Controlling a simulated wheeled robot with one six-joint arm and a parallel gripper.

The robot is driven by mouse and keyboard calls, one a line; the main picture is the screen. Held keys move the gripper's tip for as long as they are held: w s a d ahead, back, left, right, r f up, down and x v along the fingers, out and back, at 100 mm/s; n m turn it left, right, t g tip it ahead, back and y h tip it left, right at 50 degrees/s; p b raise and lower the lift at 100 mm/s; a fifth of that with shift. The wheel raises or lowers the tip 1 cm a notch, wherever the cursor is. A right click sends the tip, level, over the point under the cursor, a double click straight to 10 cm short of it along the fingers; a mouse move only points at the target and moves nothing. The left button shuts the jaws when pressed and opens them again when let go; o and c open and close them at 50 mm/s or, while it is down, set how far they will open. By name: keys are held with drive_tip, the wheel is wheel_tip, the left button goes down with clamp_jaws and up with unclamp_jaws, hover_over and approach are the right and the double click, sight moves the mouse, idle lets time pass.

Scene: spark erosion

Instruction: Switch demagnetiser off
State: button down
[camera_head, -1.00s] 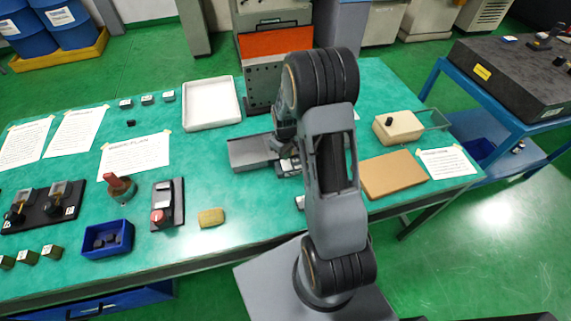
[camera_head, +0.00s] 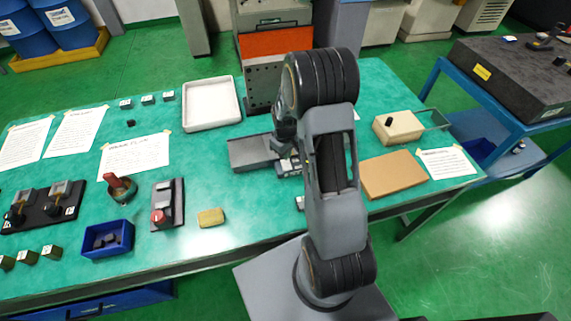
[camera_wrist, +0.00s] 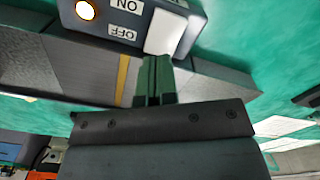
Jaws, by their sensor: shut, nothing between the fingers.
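The demagnetiser (camera_head: 253,152) is a long grey block on the green bench, partly hidden behind my arm in the head view. In the wrist view, its dark control box (camera_wrist: 134,20) carries ON and OFF labels, upside down in the picture. A round lamp (camera_wrist: 84,10) on it glows warm white. A white switch (camera_wrist: 166,32) sits beside the labels. My gripper (camera_wrist: 155,60) is shut and empty, with its green fingertips just below the switch's OFF-label end in the picture. I cannot tell whether they touch it. The fingertips are hidden in the head view.
A white tray (camera_head: 211,104) stands behind and left of the demagnetiser. A beige box with a black knob (camera_head: 398,127) and a brown board (camera_head: 393,175) lie to the right. A yellowish block (camera_head: 211,218) and a switch panel (camera_head: 168,205) are to the left.

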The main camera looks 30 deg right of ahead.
drive_tip(key=shift+f+b, duration=1)
drive_tip(key=shift+f, duration=0.15)
idle(0.9)
drive_tip(key=shift+r, duration=0.15)
drive_tip(key=shift+r+p, duration=2.4)
drive_tip(key=shift+r, duration=1)
